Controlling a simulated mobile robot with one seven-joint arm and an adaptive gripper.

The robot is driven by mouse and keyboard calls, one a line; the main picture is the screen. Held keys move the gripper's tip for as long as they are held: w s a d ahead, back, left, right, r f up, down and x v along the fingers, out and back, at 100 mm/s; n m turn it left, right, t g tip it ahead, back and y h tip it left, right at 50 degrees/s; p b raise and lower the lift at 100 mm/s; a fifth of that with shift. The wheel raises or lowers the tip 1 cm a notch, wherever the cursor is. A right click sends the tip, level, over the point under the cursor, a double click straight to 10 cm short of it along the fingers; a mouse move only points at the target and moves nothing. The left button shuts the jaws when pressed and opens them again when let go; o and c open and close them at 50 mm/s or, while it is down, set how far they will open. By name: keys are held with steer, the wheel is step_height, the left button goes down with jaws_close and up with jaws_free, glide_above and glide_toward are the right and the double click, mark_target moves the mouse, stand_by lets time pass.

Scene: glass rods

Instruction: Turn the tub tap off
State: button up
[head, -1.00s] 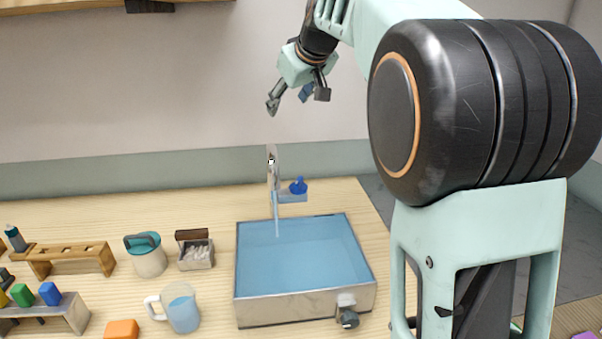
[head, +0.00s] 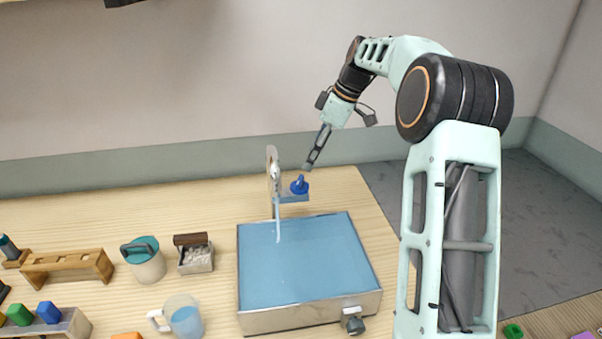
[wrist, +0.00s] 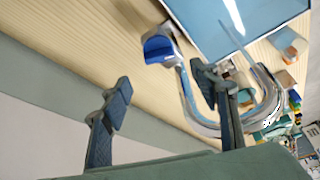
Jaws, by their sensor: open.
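The tub (head: 305,262) is a square metal basin full of blue water on the wooden counter. Its tap (head: 272,172) is a curved metal spout at the tub's back edge, with a stream of water (head: 278,223) falling into the tub. A blue tap handle (head: 299,186) sits on top, right of the spout. My gripper (head: 312,160) is open and empty, just above and behind the blue handle. In the wrist view the blue handle (wrist: 160,49) lies beyond my spread fingers (wrist: 162,110), and the curved spout (wrist: 262,112) passes close to the right finger. I cannot tell whether they touch.
A drain valve (head: 353,321) sticks out of the tub's front. Left of the tub are a measuring jug (head: 186,318), a box of white pieces (head: 197,258), a teal-lidded pot (head: 146,262) and a wooden rack (head: 68,267). The counter right of the tap is clear.

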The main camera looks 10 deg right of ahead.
mark_target(300, 179)
steer(key=x, duration=0.8)
steer(key=shift+w+f+p, duration=0.1)
steer(key=shift+f+p, duration=0.1)
steer(key=shift+p, duration=0.15)
steer(key=c, duration=1.2)
steer(key=shift+o, duration=0.2)
